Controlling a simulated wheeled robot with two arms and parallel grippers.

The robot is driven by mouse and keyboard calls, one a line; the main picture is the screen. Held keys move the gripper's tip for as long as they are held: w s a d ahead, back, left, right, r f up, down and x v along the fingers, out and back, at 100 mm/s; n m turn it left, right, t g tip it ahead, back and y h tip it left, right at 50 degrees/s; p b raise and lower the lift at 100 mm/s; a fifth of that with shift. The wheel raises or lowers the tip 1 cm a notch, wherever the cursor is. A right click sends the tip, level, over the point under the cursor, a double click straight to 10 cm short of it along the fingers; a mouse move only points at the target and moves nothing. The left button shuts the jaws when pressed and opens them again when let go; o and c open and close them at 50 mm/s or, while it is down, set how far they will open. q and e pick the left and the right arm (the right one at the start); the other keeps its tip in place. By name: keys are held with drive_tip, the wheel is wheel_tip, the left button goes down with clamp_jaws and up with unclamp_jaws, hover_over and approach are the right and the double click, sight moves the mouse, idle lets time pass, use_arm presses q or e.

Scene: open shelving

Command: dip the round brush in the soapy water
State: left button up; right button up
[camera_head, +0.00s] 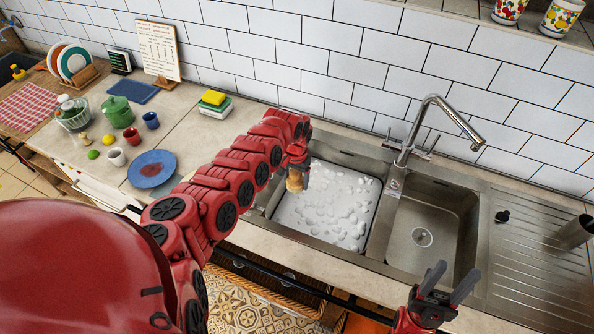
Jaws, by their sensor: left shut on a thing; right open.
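The soapy water (338,208) fills the left basin of the steel sink and is covered with white foam and bubbles. My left gripper (299,166) is over the left side of this basin, pointing down. It is shut on the round brush (294,181), whose tan part shows below the fingers. I cannot tell whether the brush touches the foam. My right gripper (449,282) is open and empty at the lower right, in front of the right basin.
The empty right basin (422,237) and tap (432,118) are beside the soapy basin. A ribbed drainboard (540,270) lies at the right. A yellow sponge (213,97) sits on a stack behind my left arm. A blue plate (152,169), cups and a green pot (118,112) stand left.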

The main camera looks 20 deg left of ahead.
use_arm(q)
wheel_tip(320, 180, down, 21)
drive_tip(key=b, duration=1.7)
drive_tip(key=shift+d+b, duration=0.1)
drive_tip(key=shift+b, duration=0.25)
wheel_tip(320, 180, up, 19)
drive_tip(key=p, duration=1.9)
drive_tip(key=shift+r, duration=0.15)
drive_tip(key=shift+w, duration=0.1)
idle(0.6)
